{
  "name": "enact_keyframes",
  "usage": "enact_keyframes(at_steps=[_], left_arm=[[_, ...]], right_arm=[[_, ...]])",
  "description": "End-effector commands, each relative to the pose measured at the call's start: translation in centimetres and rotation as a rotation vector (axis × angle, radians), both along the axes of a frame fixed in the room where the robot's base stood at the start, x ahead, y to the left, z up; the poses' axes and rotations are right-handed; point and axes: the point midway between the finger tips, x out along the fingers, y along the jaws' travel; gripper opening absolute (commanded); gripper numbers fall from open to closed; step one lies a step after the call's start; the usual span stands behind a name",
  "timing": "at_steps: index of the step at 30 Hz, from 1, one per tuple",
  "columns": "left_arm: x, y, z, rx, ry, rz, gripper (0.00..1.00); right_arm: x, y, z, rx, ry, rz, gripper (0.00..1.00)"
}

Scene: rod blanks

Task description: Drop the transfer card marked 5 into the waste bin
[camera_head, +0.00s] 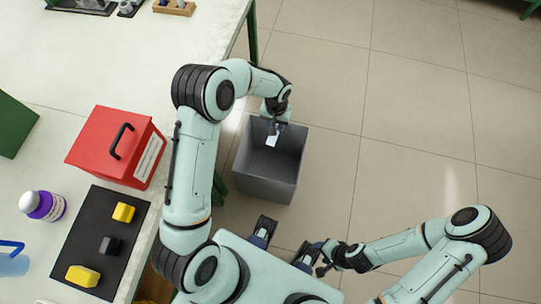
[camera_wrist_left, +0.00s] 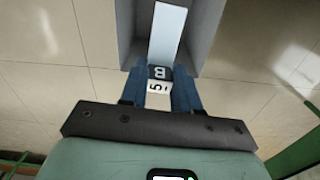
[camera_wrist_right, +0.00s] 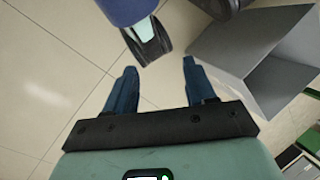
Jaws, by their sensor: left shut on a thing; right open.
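The transfer card marked 5 (camera_wrist_left: 166,36) is a white strip whose gripped end shows a "5" and a black patch with a "B". My left gripper (camera_wrist_left: 158,92) is shut on that end. In the head view the left gripper (camera_head: 273,124) holds the card (camera_head: 271,140) over the mouth of the grey waste bin (camera_head: 266,187), the card pointing down toward its inside. The bin wall also shows in the left wrist view (camera_wrist_left: 205,30). My right gripper (camera_head: 319,259) is open and empty, low near my base; its fingers show apart in the right wrist view (camera_wrist_right: 162,85).
A pale bench at left bears a red box (camera_head: 105,160) with a black handle, a black mat (camera_head: 85,225) with yellow and black blocks, and a purple-and-white bottle (camera_head: 43,206). The bin stands on the tiled floor beside the bench. Floor to the right is clear.

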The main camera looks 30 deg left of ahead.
Motion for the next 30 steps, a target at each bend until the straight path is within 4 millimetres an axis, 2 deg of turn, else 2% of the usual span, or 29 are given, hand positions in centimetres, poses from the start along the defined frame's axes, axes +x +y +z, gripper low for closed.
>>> enact_keyframes(at_steps=[1,3,6,9,12,20,30], left_arm=[[0.1,0.8,-4.1,0.003,0.008,0.018,0.11],[0.7,1.8,-7.3,0.001,0.004,0.04,0.11],[1.3,3.0,-10.9,0.002,0.002,0.061,0.11],[1.9,3.9,-13.2,0.0,0.0,0.07,0.11],[2.1,4.4,-14.4,-0.001,-0.002,0.076,0.11],[2.2,4.6,-15.8,-0.002,-0.001,0.077,0.11],[2.2,4.5,-19.8,-0.002,0.001,0.077,0.11]], right_arm=[[-0.5,0.0,-2.2,-0.001,0.001,-0.002,0.55],[-0.6,0.0,-3.7,-0.002,-0.002,-0.003,0.55],[-0.6,0.0,-5.2,-0.004,-0.005,-0.004,0.55],[-0.7,0.0,-6.2,-0.003,-0.007,-0.004,0.55],[-0.7,0.0,-6.6,-0.004,-0.008,-0.005,0.55],[-0.4,0.0,-7.2,-0.004,-0.016,-0.006,0.55],[0.4,-0.1,-9.0,-0.01,-0.044,-0.013,0.55]])
